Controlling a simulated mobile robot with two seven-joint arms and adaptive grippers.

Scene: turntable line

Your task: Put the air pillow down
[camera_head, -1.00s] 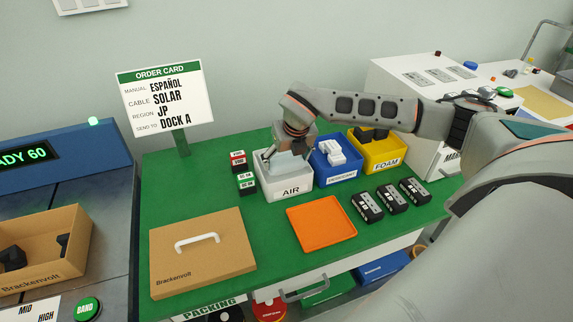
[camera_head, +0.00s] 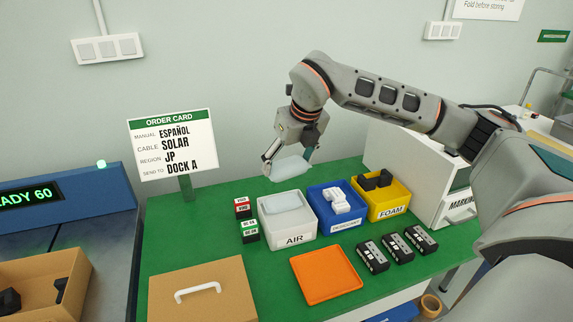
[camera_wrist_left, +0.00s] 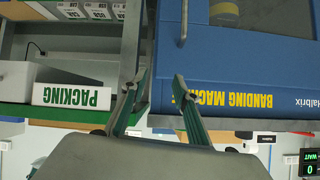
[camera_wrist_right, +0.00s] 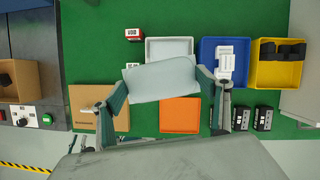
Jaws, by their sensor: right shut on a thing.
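My right gripper (camera_head: 287,160) is shut on a pale, translucent air pillow (camera_head: 291,167) and holds it in the air above the white AIR bin (camera_head: 293,238). In the right wrist view the air pillow (camera_wrist_right: 161,79) spans between the two fingers of the right gripper (camera_wrist_right: 165,90). More pale pillow material lies inside the AIR bin. My left gripper (camera_wrist_left: 159,85) shows only in its own wrist view, with its fingers spread apart and nothing between them, in front of the blue banding machine (camera_wrist_left: 240,60).
An orange tray (camera_head: 326,274) lies empty in front of the bins. The blue bin (camera_head: 341,217) and yellow FOAM bin (camera_head: 388,198) stand right of the AIR bin. A closed cardboard box (camera_head: 202,292) with a white handle is at the front left. Several black blocks (camera_head: 397,248) stand right of the tray.

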